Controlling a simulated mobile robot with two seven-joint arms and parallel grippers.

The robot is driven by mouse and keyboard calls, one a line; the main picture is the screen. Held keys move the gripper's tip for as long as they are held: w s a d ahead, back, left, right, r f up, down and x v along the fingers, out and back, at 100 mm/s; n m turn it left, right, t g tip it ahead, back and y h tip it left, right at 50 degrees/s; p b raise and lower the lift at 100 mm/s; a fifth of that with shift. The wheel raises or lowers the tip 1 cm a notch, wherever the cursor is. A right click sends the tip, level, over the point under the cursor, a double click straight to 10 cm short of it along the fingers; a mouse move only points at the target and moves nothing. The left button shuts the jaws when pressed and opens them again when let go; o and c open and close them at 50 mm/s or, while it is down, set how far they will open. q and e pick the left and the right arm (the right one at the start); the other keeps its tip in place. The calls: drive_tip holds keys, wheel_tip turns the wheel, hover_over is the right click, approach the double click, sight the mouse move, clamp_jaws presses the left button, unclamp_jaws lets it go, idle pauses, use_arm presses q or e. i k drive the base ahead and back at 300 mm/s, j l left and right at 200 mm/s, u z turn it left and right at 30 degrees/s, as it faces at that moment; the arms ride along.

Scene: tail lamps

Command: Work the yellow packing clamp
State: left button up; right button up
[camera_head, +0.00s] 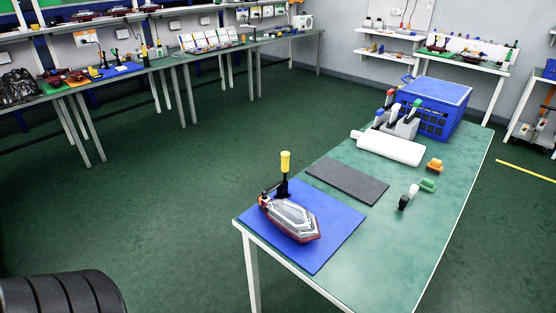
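The clamp has an upright yellow handle (285,162) on a dark stem. It stands at the back edge of a tail lamp (292,218) on the near end of the green-topped table. The lamp is grey and clear on top with dark red sides, and lies on a blue mat (328,246). The clamp's lower part is partly hidden behind the lamp, so I cannot tell whether it presses on it. Neither of my grippers is in view.
The table (405,255) also holds a dark grey mat (347,180), a white roll (388,148), an orange item (434,165), a green-and-black tool (411,194), a bottle holder (400,127) and a blue crate (434,108). Green floor (150,205) is clear to the left.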

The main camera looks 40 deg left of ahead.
sight(285, 155)
drive_tip(key=j+z, duration=0.15)
drive_tip(key=j, duration=0.55)
drive_tip(key=j+z, duration=0.1)
drive_tip(key=j, duration=0.6)
drive_tip(key=k+j+z, duration=0.15)
drive_tip(key=j, duration=0.5)
drive_tip(key=j+z, duration=0.15)
drive_tip(key=j, duration=0.55)
